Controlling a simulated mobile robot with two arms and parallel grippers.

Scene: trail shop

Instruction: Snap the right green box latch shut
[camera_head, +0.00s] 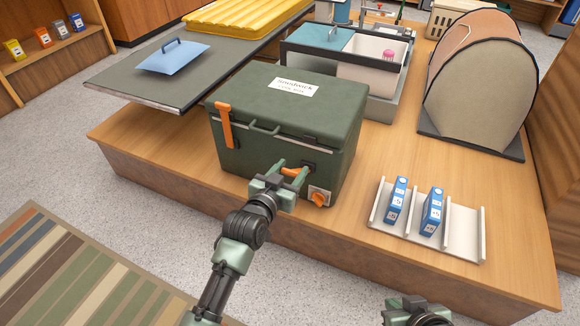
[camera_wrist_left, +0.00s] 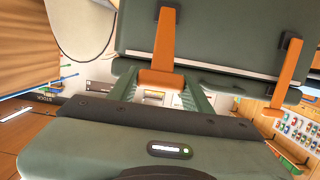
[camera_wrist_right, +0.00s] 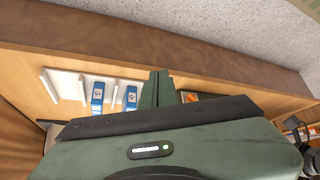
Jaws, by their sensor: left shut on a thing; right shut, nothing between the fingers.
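The green box (camera_head: 285,125) stands on the wooden platform with its lid down. Its left orange latch (camera_head: 225,125) lies upright along the front, and it also shows in the left wrist view (camera_wrist_left: 287,72). The right orange latch (camera_head: 293,172) is mostly hidden by my left gripper (camera_head: 280,174) in the head view, where it seems to stick out from the front. In the left wrist view the right latch (camera_wrist_left: 166,40) has its end between the fingers of my left gripper (camera_wrist_left: 160,88), shut on it. My right gripper (camera_wrist_right: 160,88) is shut and empty, away from the box.
A white rack (camera_head: 460,232) with two blue packets (camera_head: 432,211) sits right of the box. An orange knob (camera_head: 318,198) is low on the box front. A tent (camera_head: 482,85) and a sink unit (camera_head: 375,75) stand behind. A grey table (camera_head: 120,88) is at left.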

